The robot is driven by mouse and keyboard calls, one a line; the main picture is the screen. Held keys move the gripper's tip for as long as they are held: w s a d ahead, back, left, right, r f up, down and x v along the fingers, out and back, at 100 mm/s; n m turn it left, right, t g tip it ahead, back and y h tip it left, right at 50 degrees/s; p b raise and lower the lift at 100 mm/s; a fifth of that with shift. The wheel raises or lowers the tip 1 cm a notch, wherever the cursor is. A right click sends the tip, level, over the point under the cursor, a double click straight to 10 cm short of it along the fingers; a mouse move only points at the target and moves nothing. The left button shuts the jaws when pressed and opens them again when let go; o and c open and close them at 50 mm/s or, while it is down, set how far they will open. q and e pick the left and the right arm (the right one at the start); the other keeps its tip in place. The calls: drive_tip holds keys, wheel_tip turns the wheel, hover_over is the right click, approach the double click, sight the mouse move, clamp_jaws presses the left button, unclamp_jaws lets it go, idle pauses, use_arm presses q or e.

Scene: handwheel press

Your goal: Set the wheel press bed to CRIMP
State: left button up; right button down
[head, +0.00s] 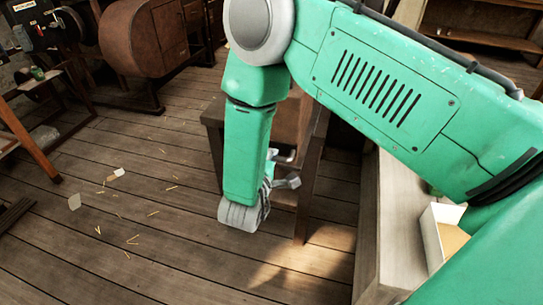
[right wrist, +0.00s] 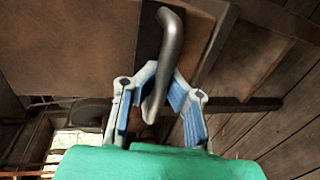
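The press itself is mostly hidden; a brown box-like body (head: 292,125) on dark legs stands behind my right arm in the head view. A grey bent metal handle (right wrist: 168,55) sticks out from a brown panel in the right wrist view. A bit of grey metal bar also shows beside my forearm in the head view (head: 284,156). My right gripper (right wrist: 164,72) is open, with its blue-padded fingers on either side of the handle. Gaps show between pads and handle; I cannot tell whether the tips touch it. No CRIMP mark is visible. My left gripper is out of view.
A pale bench (head: 395,225) with an open white box (head: 440,232) stands at the right. A large brown rounded machine (head: 148,38) stands at the back left. The plank floor (head: 150,235) is open at left, with small scraps scattered on it.

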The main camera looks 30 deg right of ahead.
drive_tip(key=shift+f, duration=0.1)
drive_tip(key=x, duration=0.4)
drive_tip(key=r+x, duration=0.1)
drive_tip(key=x, duration=0.3)
drive_tip(key=r+x, duration=0.1)
drive_tip(key=x, duration=0.3)
drive_tip(key=shift+w+d+r, duration=0.2)
drive_tip(key=shift+w+r, duration=0.05)
drive_tip(key=shift+w, duration=0.05)
drive_tip(key=c, duration=1.6)
unclamp_jaws()
drive_tip(key=shift+a, duration=0.15)
drive_tip(key=shift+o, duration=0.2)
drive_tip(key=shift+a+r, duration=0.1)
drive_tip(key=shift+r, duration=0.05)
drive_tip(key=shift+s+a, duration=0.3)
drive_tip(key=shift+s, duration=0.1)
drive_tip(key=v, duration=1.1)
drive_tip(key=shift+w+a+r, duration=0.1)
drive_tip(key=shift+w+a, duration=0.1)
drive_tip(key=shift+a, duration=0.05)
drive_tip(key=shift+d, duration=0.1)
